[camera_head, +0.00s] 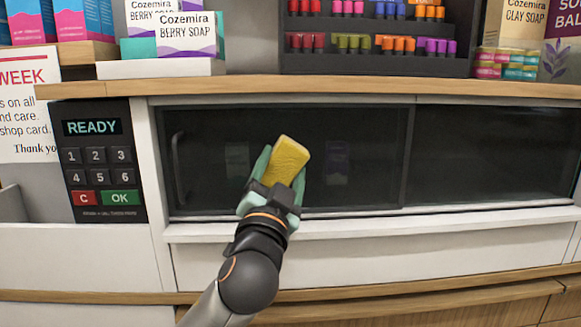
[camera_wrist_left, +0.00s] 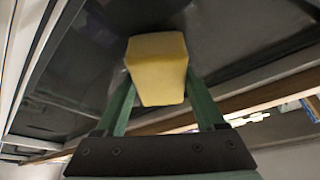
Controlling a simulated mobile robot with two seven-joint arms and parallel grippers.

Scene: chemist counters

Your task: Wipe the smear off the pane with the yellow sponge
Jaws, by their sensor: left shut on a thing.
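The yellow sponge (camera_head: 286,160) is held between the green fingers of my left gripper (camera_head: 270,178), which is shut on it. The sponge also shows in the left wrist view (camera_wrist_left: 157,68), with a finger of my left gripper (camera_wrist_left: 158,100) on each side. In the head view the sponge is in front of the dark left pane (camera_head: 230,125) of the cabinet. I cannot tell whether it touches the glass. No smear is clearly visible; part of the pane is hidden behind the sponge and gripper. My right gripper is not in view.
A second dark pane (camera_head: 490,150) is to the right. A keypad (camera_head: 98,160) reading READY stands left of the panes. A wooden shelf edge (camera_head: 300,87) runs above, bearing soap boxes (camera_head: 186,35) and a rack of small coloured items (camera_head: 375,62). A white ledge (camera_head: 400,223) runs below.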

